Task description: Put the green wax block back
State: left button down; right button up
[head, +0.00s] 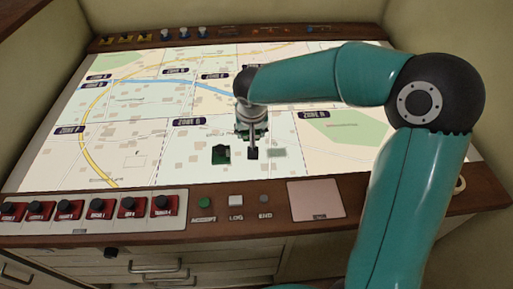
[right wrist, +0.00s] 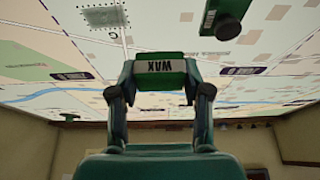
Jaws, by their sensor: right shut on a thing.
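The green wax block (right wrist: 160,70) is between the two fingers of my right gripper (right wrist: 160,82) in the right wrist view, with its white WAX label facing the camera. In the head view my right gripper (head: 251,148) points down over the lower middle of the map table (head: 330,165). The held block is hard to make out there. A second green block (head: 221,154) with a dark knob stands on the map just left of the gripper, apart from it. It also shows at the top of the right wrist view (right wrist: 224,18). My left gripper is out of view.
Red switches with black knobs (head: 97,209) line the front left edge. A green button (head: 204,202), a white button (head: 236,200) and a pink pad (head: 316,200) sit right of them. Small yellow (head: 125,40) and blue-white pieces (head: 184,33) stand along the back rail.

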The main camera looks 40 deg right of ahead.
notch_tip(320, 180, down, 8)
jog(key=shift+f+b, duration=0.25)
jog(key=shift+b, duration=0.05)
jog(key=shift+f, duration=0.1)
jog(key=o, duration=1.1)
